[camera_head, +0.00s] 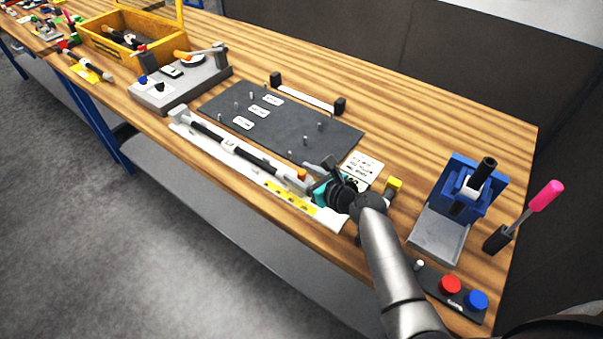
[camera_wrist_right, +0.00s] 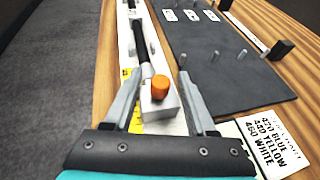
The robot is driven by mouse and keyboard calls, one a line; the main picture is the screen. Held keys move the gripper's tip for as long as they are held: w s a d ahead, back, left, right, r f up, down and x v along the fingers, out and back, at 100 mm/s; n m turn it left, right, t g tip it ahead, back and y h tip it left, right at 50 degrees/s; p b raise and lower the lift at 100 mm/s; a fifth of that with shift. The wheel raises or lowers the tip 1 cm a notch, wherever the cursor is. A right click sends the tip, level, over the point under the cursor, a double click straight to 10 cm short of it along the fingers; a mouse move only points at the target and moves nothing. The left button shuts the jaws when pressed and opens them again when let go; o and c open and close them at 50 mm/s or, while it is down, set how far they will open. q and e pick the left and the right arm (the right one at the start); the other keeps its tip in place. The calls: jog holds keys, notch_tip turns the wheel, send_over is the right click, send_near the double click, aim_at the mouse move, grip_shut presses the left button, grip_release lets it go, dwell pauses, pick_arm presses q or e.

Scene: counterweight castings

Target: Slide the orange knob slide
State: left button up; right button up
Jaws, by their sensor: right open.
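The orange knob (camera_head: 302,174) stands on a light grey slide block (camera_wrist_right: 158,106) on a long white rail (camera_head: 325,218) along the front of the bench. In the right wrist view the orange knob (camera_wrist_right: 160,87) is upright between my fingers. My right gripper (camera_head: 316,178) is open, with one finger on each side of the block and knob. I cannot tell whether either finger touches the block. A black rod (camera_head: 230,147) runs along the rail beyond the block. My left gripper is not in view.
A dark pegged plate (camera_head: 285,125) lies behind the rail, with a printed card (camera_head: 362,166) near it. A blue press (camera_head: 470,185), a pink-handled lever (camera_head: 545,195) and a button box (camera_head: 450,288) stand right. A grey fixture (camera_head: 180,85) and yellow crate (camera_head: 135,40) stand left.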

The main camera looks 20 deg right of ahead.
jog(key=shift+c, duration=0.3)
grip_shut()
dwell(1.0)
